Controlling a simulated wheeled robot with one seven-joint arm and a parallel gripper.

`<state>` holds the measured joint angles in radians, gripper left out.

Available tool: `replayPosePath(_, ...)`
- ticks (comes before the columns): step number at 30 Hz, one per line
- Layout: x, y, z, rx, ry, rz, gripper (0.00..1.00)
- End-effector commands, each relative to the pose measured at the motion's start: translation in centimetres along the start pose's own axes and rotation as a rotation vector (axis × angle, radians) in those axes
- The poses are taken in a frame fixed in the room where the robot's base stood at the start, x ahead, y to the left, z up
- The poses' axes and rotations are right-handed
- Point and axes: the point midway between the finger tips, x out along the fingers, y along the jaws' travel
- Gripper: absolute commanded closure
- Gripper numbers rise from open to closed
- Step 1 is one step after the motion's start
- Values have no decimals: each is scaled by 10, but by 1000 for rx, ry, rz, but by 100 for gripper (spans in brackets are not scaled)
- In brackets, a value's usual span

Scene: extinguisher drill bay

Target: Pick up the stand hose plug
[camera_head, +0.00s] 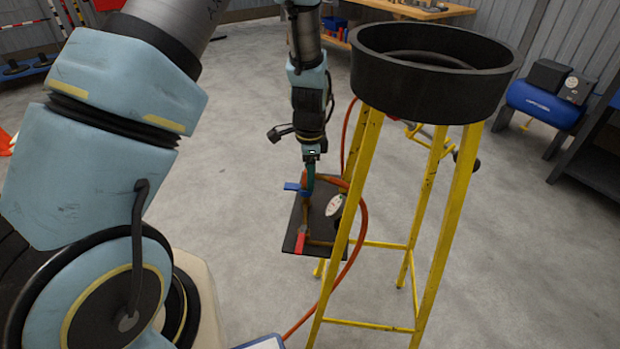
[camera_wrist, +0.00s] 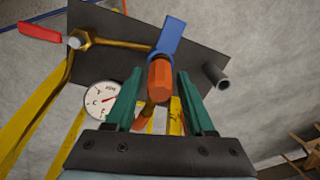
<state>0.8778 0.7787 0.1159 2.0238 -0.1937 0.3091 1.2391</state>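An orange faceted piece, which looks like the stand hose plug (camera_wrist: 159,78), sits by the blue lever (camera_wrist: 172,37) on brass pipework (camera_wrist: 118,45) at a dark panel (camera_wrist: 110,18). My gripper (camera_wrist: 159,80) has its two green fingers apart, one on each side of the orange piece. A gap shows on both sides, so I see no contact. In the head view my gripper (camera_head: 309,183) points down at the panel (camera_head: 322,226), beside the blue lever (camera_head: 291,187); the fingers partly hide the plug there.
A red-handled valve (camera_wrist: 40,32), a gauge (camera_wrist: 102,96) and a grey pipe stub (camera_wrist: 217,77) are close by. An orange hose (camera_head: 363,215) loops beside the panel. The yellow stand (camera_head: 455,200) with a black basin (camera_head: 435,85) stands right of my arm. Open floor lies further right.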

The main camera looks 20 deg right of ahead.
Motion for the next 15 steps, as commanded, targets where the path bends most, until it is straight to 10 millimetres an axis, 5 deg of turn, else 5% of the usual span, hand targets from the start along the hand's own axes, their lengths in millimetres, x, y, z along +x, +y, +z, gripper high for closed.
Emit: replayPosePath(15, 0, 0, 0, 0, 0, 0, 100)
